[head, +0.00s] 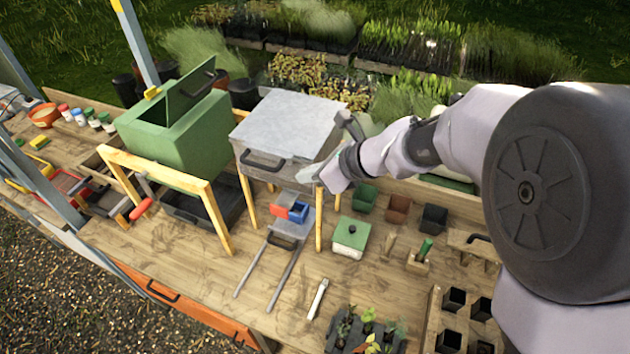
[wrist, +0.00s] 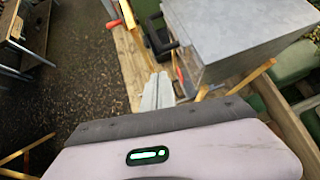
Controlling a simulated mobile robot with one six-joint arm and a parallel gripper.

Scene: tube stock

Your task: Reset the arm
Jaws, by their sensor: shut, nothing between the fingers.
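My gripper (head: 322,174) is at the end of my white and grey arm, which reaches in from the right in the head view. It hangs above the bench, in front of the right side of the grey metal box (head: 290,122). In the wrist view the two pale fingers of my gripper (wrist: 157,90) lie together with nothing between them. The grey box (wrist: 235,35) is close by on the right there. I cannot tell whether the gripper touches the box.
A green box with an open lid (head: 180,130) stands on a wooden frame to the left. Below my gripper are a lidded green box (head: 351,237), small pots (head: 397,208) and a white marker-like stick (head: 318,298). The front middle of the wooden bench (head: 180,250) is mostly clear.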

